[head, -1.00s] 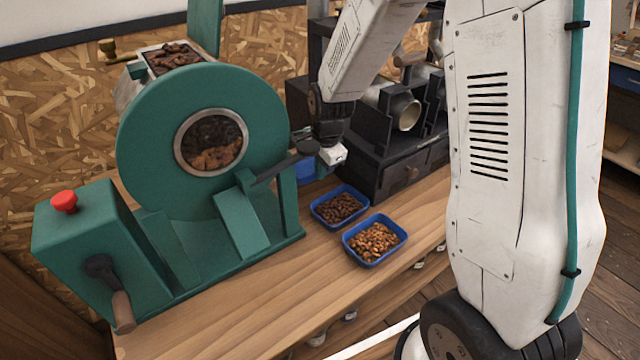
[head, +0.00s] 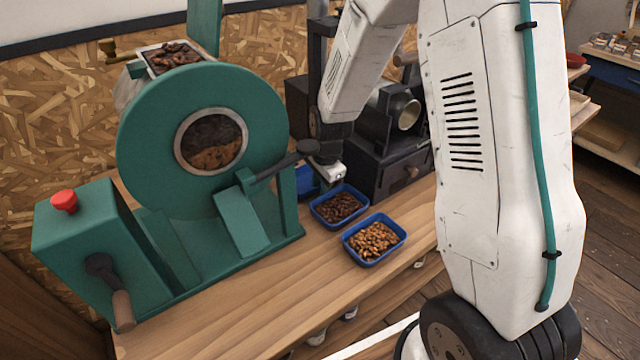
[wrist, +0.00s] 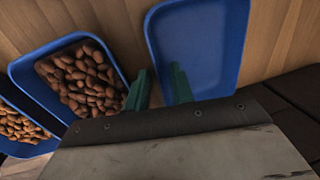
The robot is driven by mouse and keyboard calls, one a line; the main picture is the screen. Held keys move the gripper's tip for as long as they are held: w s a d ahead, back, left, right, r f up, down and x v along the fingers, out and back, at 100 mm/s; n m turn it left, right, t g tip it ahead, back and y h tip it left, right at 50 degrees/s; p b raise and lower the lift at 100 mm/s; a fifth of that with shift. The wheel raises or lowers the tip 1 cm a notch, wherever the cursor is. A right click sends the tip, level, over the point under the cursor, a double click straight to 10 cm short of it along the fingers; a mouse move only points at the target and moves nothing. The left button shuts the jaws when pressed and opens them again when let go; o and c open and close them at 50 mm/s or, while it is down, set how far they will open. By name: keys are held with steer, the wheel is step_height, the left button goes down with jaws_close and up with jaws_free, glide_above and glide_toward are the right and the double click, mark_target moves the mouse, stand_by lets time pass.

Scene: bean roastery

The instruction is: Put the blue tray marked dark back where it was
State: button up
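Three blue trays stand on the wooden bench. One holds dark brown beans (head: 340,187), also in the wrist view (wrist: 22,72). One holds lighter beans (head: 404,238) and shows at the wrist view's left edge (wrist: 50,148). The third tray (head: 304,181) is partly hidden behind my gripper (head: 326,172); in the wrist view it looks empty (wrist: 200,45). My gripper (wrist: 160,74) is open, pointing down, its green fingers apart near the empty tray's left wall. Whether they touch it cannot be told. No tray's marking is readable.
A green drum roaster (head: 270,130) with a red button stands left of the trays, its dark handle close to my gripper. A black machine with drawers (head: 385,165) stands behind the trays. The bench front (head: 270,300) is clear.

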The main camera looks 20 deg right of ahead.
steer(key=s+r+n, duration=0.2)
steer(key=s+r, duration=0.3)
steer(key=r, duration=0.5)
steer(key=s+r+n, duration=0.2)
steer(key=s+r, duration=0.2)
steer(key=r, duration=0.5)
steer(key=s+r+n, duration=0.3)
steer(key=s+n, duration=0.3)
steer(key=s, duration=0.5)
steer(key=s+r+n, duration=0.4)
steer(key=s+n, duration=0.1)
steer(key=s, duration=0.6)
steer(key=shift+s+n+g, duration=0.15)
steer(key=shift+n+g, duration=0.25)
steer(key=shift+a+r, duration=0.1)
steer(key=shift+a, duration=0.1)
